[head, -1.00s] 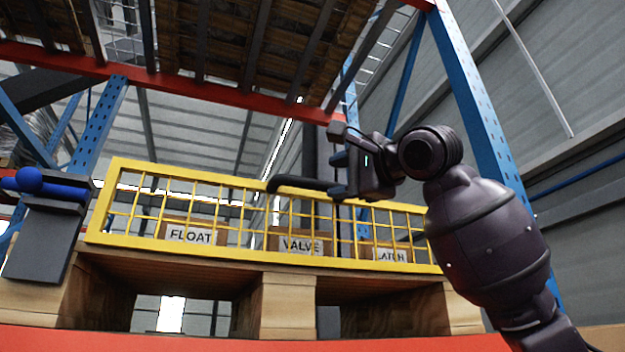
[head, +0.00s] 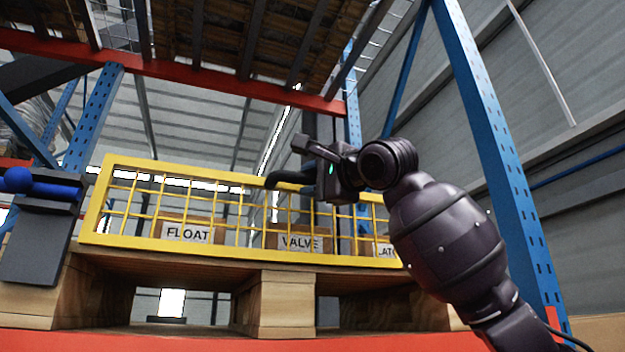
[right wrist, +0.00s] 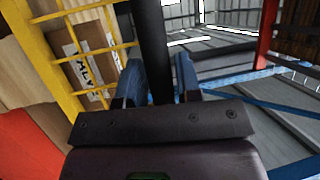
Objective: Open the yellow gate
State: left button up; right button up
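The yellow mesh gate (head: 148,245) stands upright across the front of a wooden pallet, apparently closed. A black handle (head: 283,180) projects at its top edge. My right gripper (head: 315,178) is at the handle's right end; its fingers are mostly hidden in the head view. In the right wrist view, the black bar of the handle (right wrist: 151,45) runs between the two blue fingers of my right gripper (right wrist: 158,70), which are apart with a narrow gap visible on the right. The gate's yellow bars (right wrist: 50,62) are at the left there. My left gripper is not in view.
Cardboard boxes labelled FLOAT (head: 187,233) and VALVE (head: 300,243) sit behind the gate, with a partly hidden third box at right. A blue rack upright (head: 490,140) stands on the right. A grey bracket with a blue rod (head: 38,235) is at left.

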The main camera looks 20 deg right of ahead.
grip_shut()
